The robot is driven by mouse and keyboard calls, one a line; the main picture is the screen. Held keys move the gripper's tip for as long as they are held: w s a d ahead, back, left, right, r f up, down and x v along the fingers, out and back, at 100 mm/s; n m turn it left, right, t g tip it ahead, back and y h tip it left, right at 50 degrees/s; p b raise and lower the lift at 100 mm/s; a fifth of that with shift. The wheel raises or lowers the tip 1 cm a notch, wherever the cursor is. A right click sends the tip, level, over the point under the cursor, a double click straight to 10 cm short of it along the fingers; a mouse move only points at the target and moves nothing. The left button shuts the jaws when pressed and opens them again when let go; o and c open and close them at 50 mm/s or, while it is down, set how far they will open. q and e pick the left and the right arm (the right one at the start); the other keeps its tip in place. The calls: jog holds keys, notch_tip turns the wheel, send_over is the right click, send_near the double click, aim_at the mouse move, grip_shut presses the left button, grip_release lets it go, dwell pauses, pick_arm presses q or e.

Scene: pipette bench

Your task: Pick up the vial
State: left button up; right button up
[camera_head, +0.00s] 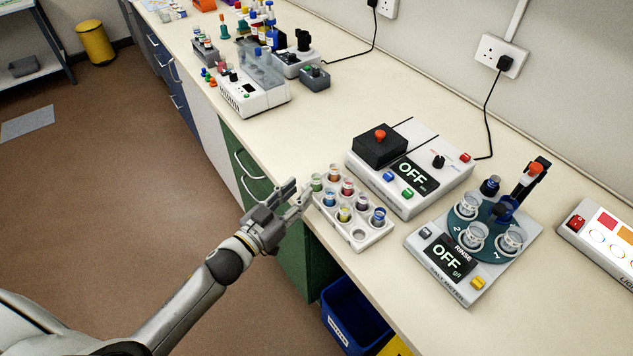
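Several small vials with coloured contents stand upright in a white rack (374,236) near the bench's front edge. They include a green vial (316,182), an orange vial (333,173), a yellow vial (344,214) and a blue vial (378,216). The front hole of the rack looks empty. The frame does not show which vial is meant. My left gripper (297,191) is just left of the rack, by the bench edge, with its fingers towards the green vial. Its fingers look apart, with nothing seen between them. My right gripper is out of view.
A white device with a black block (378,152) stands behind the rack. A rinse device (458,276) with glass cups is to its right. A white-grey machine (254,98) and bottles stand farther left. Bare bench lies between them. A blue bin (352,318) is below the edge.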

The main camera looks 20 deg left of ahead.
aim_at(313, 179)
pick_arm(q)
jog(key=shift+x, duration=1)
jog(key=shift+w+d, duration=0.1)
jog(key=shift+w, duration=0.05)
jog(key=shift+w+d+r+p, duration=0.1)
jog(key=shift+w+r+p, duration=0.05)
jog(key=shift+w+p, duration=0.2)
jog(key=p+x, duration=0.1)
jog(key=x, duration=0.2)
jog(key=shift+w+d+r, duration=0.1)
jog(key=shift+d+r, duration=0.05)
jog(key=shift+w+d, duration=0.25)
jog(key=shift+w, duration=0.25)
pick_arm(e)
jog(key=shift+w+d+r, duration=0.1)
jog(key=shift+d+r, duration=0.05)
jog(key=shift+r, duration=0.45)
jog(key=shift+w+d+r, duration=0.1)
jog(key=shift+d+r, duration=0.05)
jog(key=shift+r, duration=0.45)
pick_arm(q)
jog(key=shift+c, duration=0.5)
jog(key=c, duration=0.6)
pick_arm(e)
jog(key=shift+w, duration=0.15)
